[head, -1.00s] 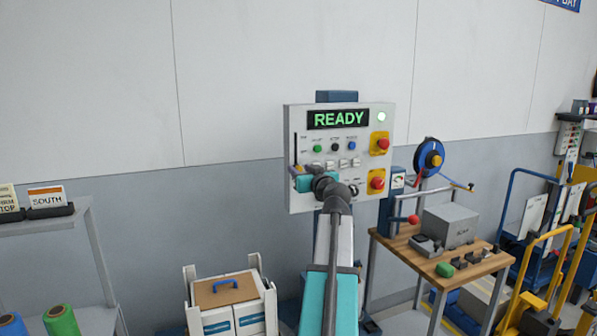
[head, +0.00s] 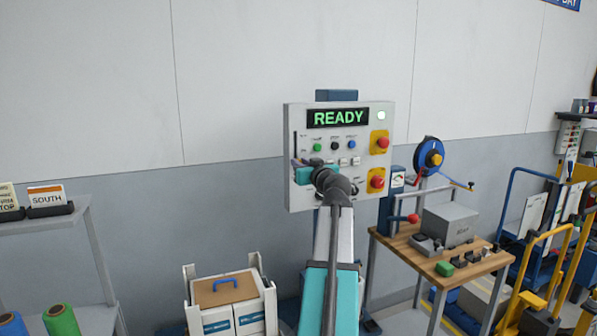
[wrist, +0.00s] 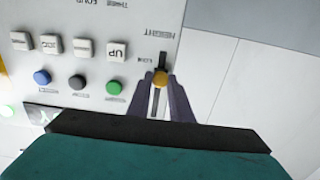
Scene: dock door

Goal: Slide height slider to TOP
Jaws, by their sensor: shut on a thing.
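The height slider has a yellow-orange knob (wrist: 161,78) in a dark vertical slot on the grey control panel (head: 344,192). The wrist view is upside down against the panel, with the HEIGHT label beyond the knob. My gripper (wrist: 161,82) is shut on the knob, one purple finger on each side. The slot shows on both sides of the knob, with its longer visible part running toward my gripper's body. In the head view my gripper (head: 300,163) is at the panel's left edge and covers the knob; the upper slot shows above it.
The display (head: 338,118) reads READY, with a lit green lamp (head: 381,115). Red buttons (head: 377,181) on yellow bases are at the panel's right. White buttons (wrist: 117,49) and coloured buttons (wrist: 114,88) lie beside the slider. A workbench (head: 409,238) stands at right.

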